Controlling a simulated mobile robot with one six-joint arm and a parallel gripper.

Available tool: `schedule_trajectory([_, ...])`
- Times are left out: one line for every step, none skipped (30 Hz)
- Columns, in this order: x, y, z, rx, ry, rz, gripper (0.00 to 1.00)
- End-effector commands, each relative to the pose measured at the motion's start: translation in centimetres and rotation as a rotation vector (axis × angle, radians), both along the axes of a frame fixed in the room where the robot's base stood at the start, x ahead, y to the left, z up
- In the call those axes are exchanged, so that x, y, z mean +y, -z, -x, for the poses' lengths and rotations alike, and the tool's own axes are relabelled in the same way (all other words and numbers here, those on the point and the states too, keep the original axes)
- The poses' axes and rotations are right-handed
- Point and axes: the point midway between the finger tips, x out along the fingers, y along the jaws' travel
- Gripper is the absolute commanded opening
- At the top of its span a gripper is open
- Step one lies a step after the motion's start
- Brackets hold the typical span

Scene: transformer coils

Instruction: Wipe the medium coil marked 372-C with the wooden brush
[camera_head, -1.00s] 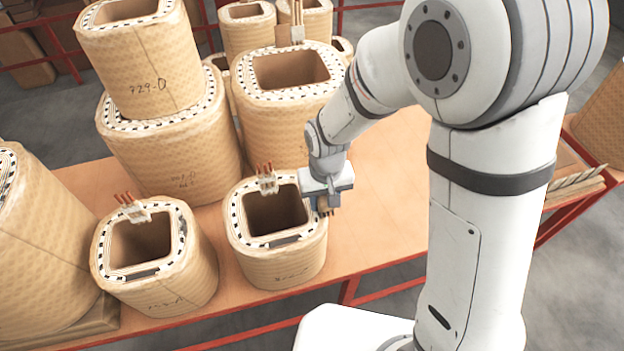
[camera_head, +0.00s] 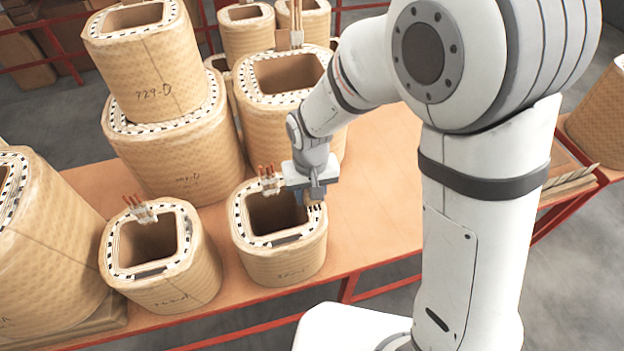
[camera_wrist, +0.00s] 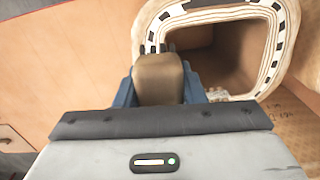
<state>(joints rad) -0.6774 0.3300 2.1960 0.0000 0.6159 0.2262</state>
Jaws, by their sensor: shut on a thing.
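My gripper (camera_head: 314,190) is shut on the wooden brush (camera_head: 315,208), over the right rim of a medium tan coil (camera_head: 283,262). In the wrist view the brush's brown wooden block (camera_wrist: 158,78) sits between the blue fingers, its far end at the coil's rim (camera_wrist: 150,30). I cannot tell whether the bristles touch the rim. This coil has a square opening, a black-and-white dashed rim and copper leads at the back. The handwriting on its front is too small to read. A similar medium coil (camera_head: 165,290) stands to its left, its marking also unreadable.
A large coil (camera_head: 180,155) behind carries a smaller one marked 729-D (camera_head: 150,75). Another large coil (camera_head: 290,100) stands behind the brushed spot, and one (camera_head: 45,250) at far left. The orange tabletop (camera_head: 375,200) is clear to the right. Wooden strips (camera_head: 570,183) lie at the right edge.

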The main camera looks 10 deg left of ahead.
Motion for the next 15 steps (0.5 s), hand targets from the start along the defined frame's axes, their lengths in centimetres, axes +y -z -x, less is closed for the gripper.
schedule_trajectory([0.0,-0.8,-0.1,-0.002,0.002,-0.001,0.11])
schedule_trajectory([-0.1,-1.1,-0.1,-0.002,0.003,-0.001,0.11])
schedule_trajectory([-0.1,-1.5,-0.1,-0.002,0.004,-0.001,0.11])
schedule_trajectory([-0.1,-1.7,-0.1,-0.001,0.005,0.0,0.11])
schedule_trajectory([-0.2,-2.0,-0.2,-0.001,0.006,0.0,0.11])
schedule_trajectory([-0.2,-2.3,-0.2,-0.001,0.007,0.0,0.11])
schedule_trajectory([-0.2,-2.6,-0.2,0.0,0.007,0.0,0.11])
schedule_trajectory([-0.3,-2.8,-0.2,0.0,0.008,0.0,0.11])
schedule_trajectory([-0.3,-3.0,-0.2,0.0,0.009,0.0,0.11])
schedule_trajectory([-0.3,-3.1,-0.2,0.0,0.009,0.0,0.11])
schedule_trajectory([-0.3,-3.2,-0.2,0.0,0.01,0.0,0.11])
schedule_trajectory([-0.3,-3.2,-0.3,0.0,0.01,0.0,0.11])
schedule_trajectory([-0.3,-3.2,-0.3,0.0,0.01,0.0,0.11])
schedule_trajectory([-0.3,-3.2,-0.3,0.0,0.01,0.0,0.11])
schedule_trajectory([-0.3,-3.2,-0.3,0.0,0.01,0.0,0.11])
